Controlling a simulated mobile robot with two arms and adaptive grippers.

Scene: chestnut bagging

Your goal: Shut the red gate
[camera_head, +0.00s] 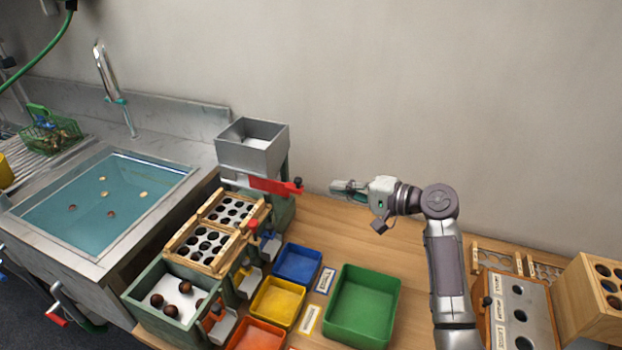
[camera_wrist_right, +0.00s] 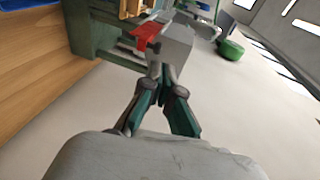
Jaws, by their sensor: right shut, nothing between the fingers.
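The red gate (camera_head: 274,186) is a flat red bar with a dark knob at its right end, at the foot of the grey hopper (camera_head: 252,147). The bar sticks out to the right of the hopper. My right gripper (camera_head: 336,187) is shut and empty, a short gap to the right of the knob. In the right wrist view, the red gate (camera_wrist_right: 145,35) lies beyond my shut fingertips (camera_wrist_right: 161,70), up and to the left, beside the grey hopper (camera_wrist_right: 177,47). I cannot see contact between them. My left gripper is not in view.
Wooden sorting trays (camera_head: 204,247) stand below the hopper. Blue (camera_head: 298,263), yellow (camera_head: 277,302) and green (camera_head: 362,305) bins stand on the wooden table. A sink (camera_head: 100,205) is at the left. The wall is close behind my right arm.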

